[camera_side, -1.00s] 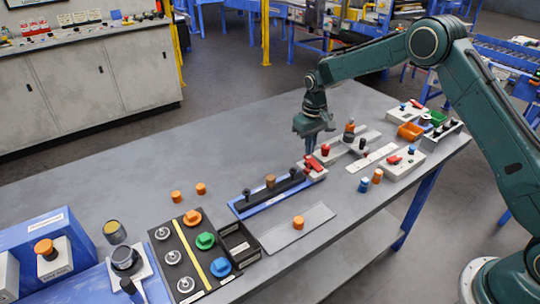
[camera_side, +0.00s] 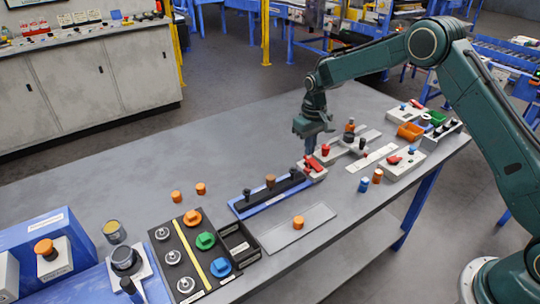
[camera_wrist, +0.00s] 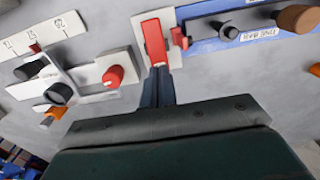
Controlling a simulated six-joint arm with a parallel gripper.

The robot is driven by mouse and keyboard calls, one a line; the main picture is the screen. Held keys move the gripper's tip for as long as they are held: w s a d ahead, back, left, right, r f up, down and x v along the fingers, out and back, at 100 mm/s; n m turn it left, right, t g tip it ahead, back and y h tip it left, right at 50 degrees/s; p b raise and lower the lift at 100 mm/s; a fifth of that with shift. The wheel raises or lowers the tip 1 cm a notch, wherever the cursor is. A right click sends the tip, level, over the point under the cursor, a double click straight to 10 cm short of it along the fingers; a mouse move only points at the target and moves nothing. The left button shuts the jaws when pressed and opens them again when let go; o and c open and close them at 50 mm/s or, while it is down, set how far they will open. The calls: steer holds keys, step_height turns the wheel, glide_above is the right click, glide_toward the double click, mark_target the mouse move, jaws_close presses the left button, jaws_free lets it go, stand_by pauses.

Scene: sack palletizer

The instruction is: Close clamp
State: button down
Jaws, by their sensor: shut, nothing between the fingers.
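A clamp with a red lever (camera_side: 312,164) on a pale base (camera_side: 317,175) stands at the right end of the blue rail. In the wrist view the red lever (camera_wrist: 153,42) lies along the pale base plate (camera_wrist: 174,57), with a small red piece beside it. My gripper (camera_side: 310,148) is shut and empty, pointing down just above and behind the lever. In the wrist view its fingertips (camera_wrist: 160,70) are at the lever's near end. I cannot tell whether they touch it.
The blue rail (camera_side: 243,213) with a black bar and knobs lies beside the clamp. A pale fixture with a red knob (camera_side: 325,149) is close on the other side. A grey tray (camera_side: 318,222) lies in front. The table behind the rail is mostly clear.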

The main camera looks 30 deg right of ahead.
steer(key=shift+f, duration=0.9)
stand_by(0.8)
steer(key=shift+r, duration=3.5)
steer(key=shift+r, duration=0.1)
steer(key=s+r+t, duration=0.3)
steer(key=s+r, duration=1.3)
steer(key=r, duration=0.3)
steer(key=s+a+t, duration=0.1)
steer(key=s+t, duration=0.1)
steer(key=s, duration=2.1)
steer(key=shift+a+t, duration=0.25)
steer(key=shift+t, duration=0.05)
